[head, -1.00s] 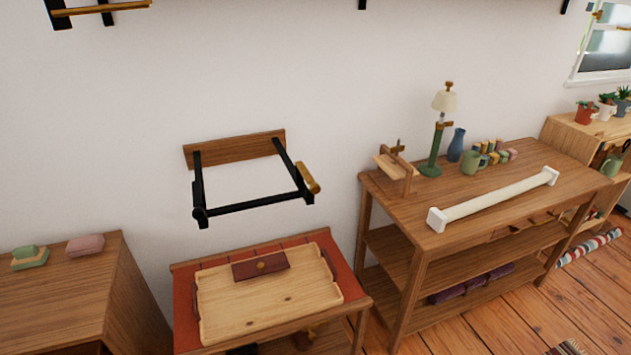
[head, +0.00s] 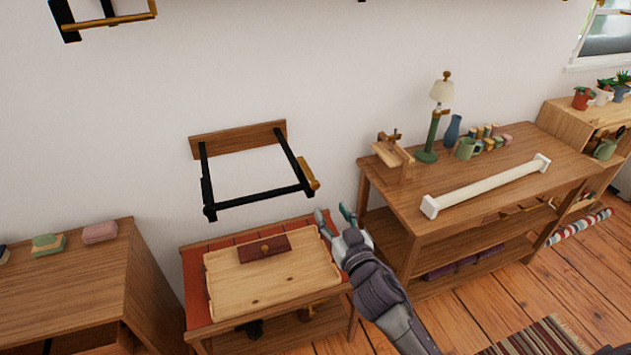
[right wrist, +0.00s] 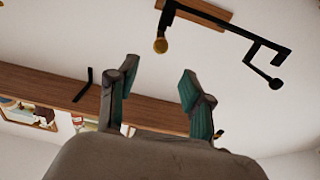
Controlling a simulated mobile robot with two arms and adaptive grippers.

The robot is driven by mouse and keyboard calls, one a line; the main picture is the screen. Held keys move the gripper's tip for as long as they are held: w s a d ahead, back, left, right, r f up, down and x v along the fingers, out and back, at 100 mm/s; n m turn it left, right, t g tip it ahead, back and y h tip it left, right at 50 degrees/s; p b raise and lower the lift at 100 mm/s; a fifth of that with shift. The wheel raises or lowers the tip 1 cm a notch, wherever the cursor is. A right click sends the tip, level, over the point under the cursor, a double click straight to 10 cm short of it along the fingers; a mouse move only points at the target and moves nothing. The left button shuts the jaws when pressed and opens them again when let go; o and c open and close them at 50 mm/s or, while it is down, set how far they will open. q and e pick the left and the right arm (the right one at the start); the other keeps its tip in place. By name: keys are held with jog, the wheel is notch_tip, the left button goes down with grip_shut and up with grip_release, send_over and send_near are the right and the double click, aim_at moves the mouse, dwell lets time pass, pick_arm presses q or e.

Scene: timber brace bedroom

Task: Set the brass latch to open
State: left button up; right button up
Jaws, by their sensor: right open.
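The brass latch (head: 308,172) sits at the right front corner of a black metal frame (head: 258,199), which juts out from a wooden wall board (head: 238,139). In the right wrist view the brass piece (right wrist: 160,46) shows as a round end on the black frame, just above my fingers. My right gripper (head: 333,212) is open and empty, pointing up below and a little right of the latch, not touching it. It also shows in the right wrist view (right wrist: 158,70) with its two fingers apart. My left gripper is not in view.
Below the frame a wooden tray (head: 225,300) with a dark red brass-knobbed piece (head: 264,248) lies on a small table. A cabinet (head: 65,288) stands at left.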

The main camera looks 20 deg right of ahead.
aim_at(316, 186)
jog(key=w+p, duration=0.1)
jog(key=w, duration=1)
jog(key=shift+w+p, duration=0.2)
jog(key=shift+p, duration=0.1)
grip_shut()
